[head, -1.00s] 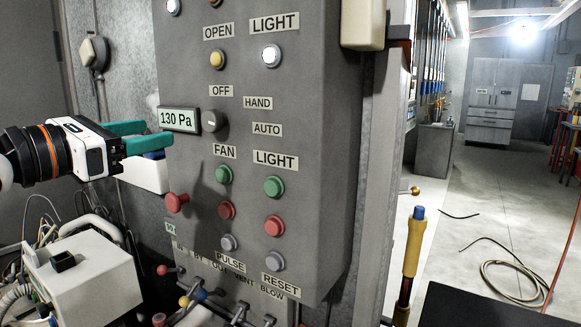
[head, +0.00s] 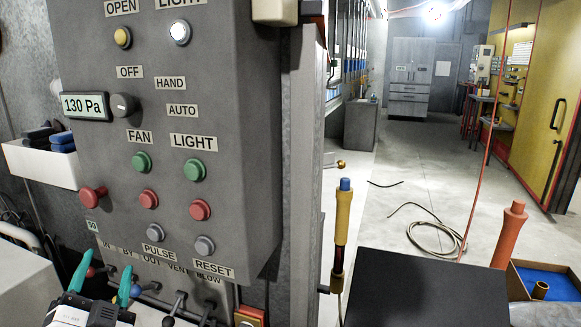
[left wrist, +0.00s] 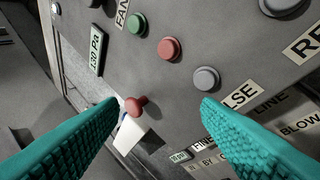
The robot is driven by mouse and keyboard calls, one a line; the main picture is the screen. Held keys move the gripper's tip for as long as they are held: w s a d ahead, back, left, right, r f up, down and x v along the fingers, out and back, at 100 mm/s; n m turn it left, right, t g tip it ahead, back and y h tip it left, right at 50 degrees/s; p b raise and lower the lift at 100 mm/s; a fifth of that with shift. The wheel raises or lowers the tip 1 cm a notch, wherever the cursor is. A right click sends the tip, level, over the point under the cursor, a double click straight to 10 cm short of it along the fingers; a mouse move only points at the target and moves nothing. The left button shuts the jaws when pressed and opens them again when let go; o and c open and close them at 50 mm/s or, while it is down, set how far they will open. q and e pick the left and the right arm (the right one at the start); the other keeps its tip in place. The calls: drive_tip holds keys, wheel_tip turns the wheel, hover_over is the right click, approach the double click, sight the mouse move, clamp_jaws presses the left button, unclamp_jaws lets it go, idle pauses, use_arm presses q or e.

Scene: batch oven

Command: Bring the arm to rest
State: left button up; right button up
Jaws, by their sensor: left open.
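My left gripper (head: 101,275) is low at the left of the head view, its two teal fingers apart and pointing up, with nothing between them. In the left wrist view the open teal fingers (left wrist: 158,104) stand either side of a red mushroom knob (left wrist: 136,106) on the grey control panel (left wrist: 185,105); I see no contact. The same red knob shows in the head view (head: 93,197), above the gripper. The panel also fills the left of the head view (head: 225,100). My right gripper is not in view.
Small valve levers (head: 179,302) stick out below the panel, close to the gripper. A white bin (head: 38,163) with dark blue items is on the wall at left. A black flat surface (head: 425,288) is at the lower right. A hose (head: 440,238) lies on the open floor.

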use_arm(q)
drive_tip(key=s+d+f+n+g, duration=0.1)
drive_tip(key=s+f+n+g, duration=0.3)
drive_tip(key=f, duration=0.7)
drive_tip(key=s+d+f+n+g, duration=0.1)
drive_tip(key=s+f+g, duration=0.4)
drive_tip(key=f, duration=0.6)
drive_tip(key=s+d+f+n+g+h, duration=0.1)
drive_tip(key=s+d+f+g+h, duration=0.1)
drive_tip(key=s+d+f+g, duration=0.4)
drive_tip(key=s+d+f+g+h, duration=0.1)
drive_tip(key=s+f+g+h, duration=0.2)
drive_tip(key=s, duration=0.5)
wheel_tip(320, 180, down, 26)
drive_tip(key=g+y, duration=0.1)
drive_tip(key=s+a+f+g, duration=0.1)
drive_tip(key=s+a+f, duration=0.1)
drive_tip(key=s+f, duration=1.4)
drive_tip(key=shift+s+a+f+g+p, duration=0.3)
drive_tip(key=shift+s+f+p, duration=0.1)
drive_tip(key=shift+s, duration=0.25)
